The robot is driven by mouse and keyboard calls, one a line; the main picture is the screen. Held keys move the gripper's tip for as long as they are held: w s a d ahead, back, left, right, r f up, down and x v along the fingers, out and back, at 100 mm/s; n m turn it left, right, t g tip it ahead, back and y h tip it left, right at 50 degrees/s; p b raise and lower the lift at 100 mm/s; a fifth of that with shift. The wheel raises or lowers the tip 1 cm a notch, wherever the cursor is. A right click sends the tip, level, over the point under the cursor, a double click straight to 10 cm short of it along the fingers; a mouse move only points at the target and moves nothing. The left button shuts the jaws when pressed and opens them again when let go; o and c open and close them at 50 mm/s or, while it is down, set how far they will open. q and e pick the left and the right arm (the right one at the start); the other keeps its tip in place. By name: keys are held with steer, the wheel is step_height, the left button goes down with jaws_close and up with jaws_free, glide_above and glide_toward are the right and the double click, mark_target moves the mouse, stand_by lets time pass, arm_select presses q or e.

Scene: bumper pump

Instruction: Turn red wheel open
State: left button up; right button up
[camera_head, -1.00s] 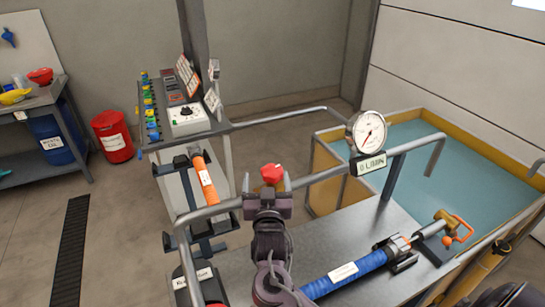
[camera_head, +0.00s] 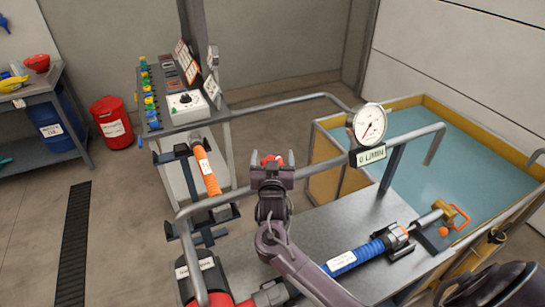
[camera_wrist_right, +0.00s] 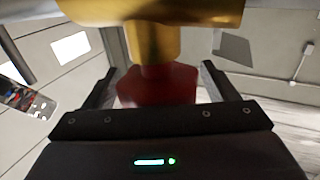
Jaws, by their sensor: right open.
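The red wheel (camera_head: 272,158) shows only as a small red top just behind my right gripper (camera_head: 272,170) in the head view; the gripper hides most of it. In the right wrist view the red wheel (camera_wrist_right: 160,85) is dark red and sits on a brass-coloured body (camera_wrist_right: 150,40). It is between the two fingers of my right gripper (camera_wrist_right: 157,85), which are open, one on each side. A gap shows beside the right finger; whether the left one touches is unclear. My left gripper is not in view.
A round gauge (camera_head: 369,123) with a flow display stands right of the wheel. A blue hose (camera_head: 355,256) lies on the bench top (camera_head: 330,215). A water tank (camera_head: 440,155) is at right, a control panel (camera_head: 187,108) at left.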

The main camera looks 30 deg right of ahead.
steer(key=c, duration=1)
